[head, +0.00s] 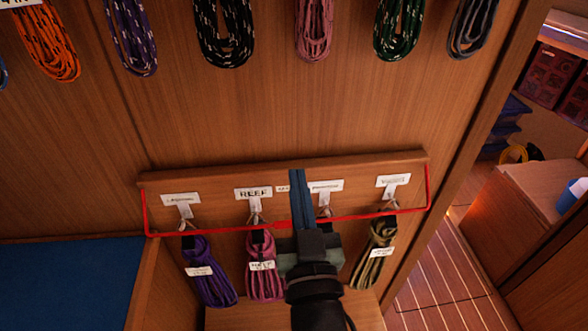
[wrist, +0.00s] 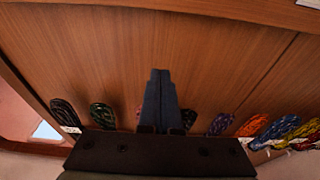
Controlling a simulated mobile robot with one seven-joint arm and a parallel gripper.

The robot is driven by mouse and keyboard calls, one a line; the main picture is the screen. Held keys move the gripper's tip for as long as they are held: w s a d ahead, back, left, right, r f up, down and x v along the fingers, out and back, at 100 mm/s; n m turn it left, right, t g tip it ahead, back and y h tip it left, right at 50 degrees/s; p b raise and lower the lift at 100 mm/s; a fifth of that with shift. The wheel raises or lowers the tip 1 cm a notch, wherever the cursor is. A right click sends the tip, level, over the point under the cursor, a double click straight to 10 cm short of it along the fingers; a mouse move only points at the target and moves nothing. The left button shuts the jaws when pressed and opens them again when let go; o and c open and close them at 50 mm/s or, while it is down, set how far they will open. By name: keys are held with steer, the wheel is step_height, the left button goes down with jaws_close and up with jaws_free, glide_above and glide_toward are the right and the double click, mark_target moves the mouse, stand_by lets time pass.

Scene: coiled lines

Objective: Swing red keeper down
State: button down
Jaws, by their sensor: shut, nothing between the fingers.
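The red keeper (head: 350,217) is a thin red U-shaped bar on the wooden hook board (head: 225,178). Its side arms run down from the board's two ends, and its long bar crosses low in front of the hooks, above the hanging coils. A red patch shows on the bar just left of my fingers. My gripper (head: 296,173) is shut and empty, with its blue fingers pointing up in front of the board, right of the REEF label. The fingers hide part of the bar; I cannot tell whether they touch it. In the wrist view the shut fingers (wrist: 160,73) face wood panel and the keeper does not show.
Purple (head: 208,272), pink (head: 264,275) and olive (head: 372,257) coils hang below the board; my gripper covers the space between the last two. More coils hang along the wall above, including a black one (head: 224,35). The wall between is bare. A doorway opens at right.

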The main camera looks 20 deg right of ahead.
steer(key=f+t+b, duration=0.1)
steer(key=b, duration=0.7)
steer(key=s+f+t+h+b, duration=0.1)
steer(key=f+t+b, duration=0.1)
steer(key=b, duration=0.5)
steer(key=s+f+t+b, duration=0.1)
steer(key=f+t+b, duration=0.1)
steer(key=b, duration=0.6)
steer(key=shift+a+f+h+b, duration=0.1)
steer(key=shift+a+h+b, duration=0.15)
steer(key=shift+h+b, duration=0.1)
steer(key=shift+f+t+b, duration=0.1)
steer(key=shift+t+b, duration=0.3)
steer(key=shift+b, duration=0.3)
steer(key=shift+a+f+b, duration=0.1)
steer(key=shift+f+b, duration=0.1)
steer(key=shift+b, duration=0.65)
steer(key=shift+f+b, duration=0.25)
steer(key=shift+b, duration=0.45)
